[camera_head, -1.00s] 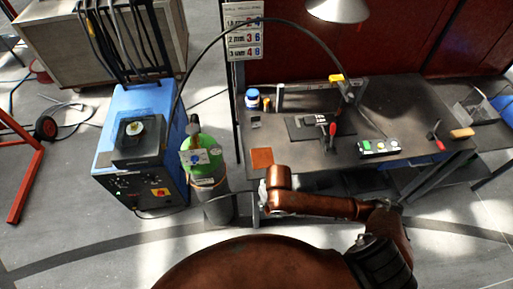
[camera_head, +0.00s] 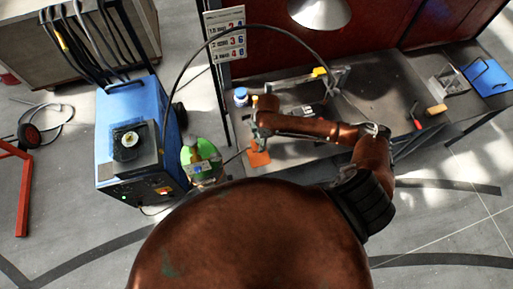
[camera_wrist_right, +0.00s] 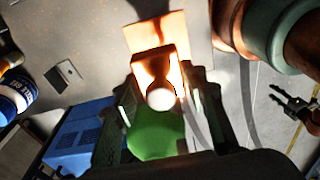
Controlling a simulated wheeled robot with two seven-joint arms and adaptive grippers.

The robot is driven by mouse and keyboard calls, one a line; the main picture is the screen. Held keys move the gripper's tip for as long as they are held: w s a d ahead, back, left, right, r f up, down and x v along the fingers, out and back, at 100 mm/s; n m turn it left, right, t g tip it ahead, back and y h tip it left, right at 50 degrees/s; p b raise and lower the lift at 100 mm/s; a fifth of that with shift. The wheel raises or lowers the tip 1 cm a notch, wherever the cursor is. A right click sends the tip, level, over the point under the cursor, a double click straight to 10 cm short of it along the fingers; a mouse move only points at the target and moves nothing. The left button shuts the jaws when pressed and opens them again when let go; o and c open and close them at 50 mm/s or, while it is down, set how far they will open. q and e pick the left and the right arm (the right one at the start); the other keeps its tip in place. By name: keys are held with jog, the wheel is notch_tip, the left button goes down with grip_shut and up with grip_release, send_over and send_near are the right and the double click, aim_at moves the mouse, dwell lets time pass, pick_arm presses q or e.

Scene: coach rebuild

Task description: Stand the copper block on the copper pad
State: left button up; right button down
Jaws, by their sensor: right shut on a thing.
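The copper pad (camera_head: 259,158) is an orange square at the near left of the grey workbench (camera_head: 290,152). In the right wrist view the pad (camera_wrist_right: 150,32) lies just beyond the fingers and is brightly lit. My right gripper (camera_head: 258,138) is over the bench beside the pad. In the right wrist view the right gripper (camera_wrist_right: 158,100) is shut on the copper block (camera_wrist_right: 155,63), whose end overlaps the pad in the picture. I cannot tell whether block and pad touch. The head view does not show the block clearly. My left gripper is not in view.
A blue and white jar (camera_head: 240,97) stands at the bench's left. A red-handled tool (camera_head: 416,121) and a wooden-handled item (camera_head: 437,109) lie on the right. A green gas bottle (camera_head: 201,158) and a blue machine (camera_head: 130,150) stand left of the bench. A lamp (camera_head: 318,12) hangs above.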

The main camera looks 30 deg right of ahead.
notch_tip(320, 180, down, 6)
jog(key=shift+s+r+p, duration=0.1)
jog(key=shift+r+p, duration=0.15)
jog(key=shift+p, duration=0.1)
notch_tip(320, 180, down, 3)
jog(key=shift+f, duration=0.4)
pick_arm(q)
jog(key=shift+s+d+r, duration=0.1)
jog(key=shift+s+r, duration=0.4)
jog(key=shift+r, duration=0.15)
pick_arm(e)
jog(key=shift+f, duration=0.1)
jog(key=c, duration=1.6)
grip_release()
jog(key=shift+f, duration=0.1)
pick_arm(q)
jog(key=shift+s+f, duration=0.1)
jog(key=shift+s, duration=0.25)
pick_arm(e)
jog(key=o, duration=0.4)
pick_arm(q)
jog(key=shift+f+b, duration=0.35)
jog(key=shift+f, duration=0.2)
pick_arm(e)
jog(key=r, duration=0.4)
jog(key=d+r, duration=0.1)
jog(key=r, duration=0.7)
jog(key=shift+s+d+r, duration=0.15)
jog(key=shift+s+d, duration=0.05)
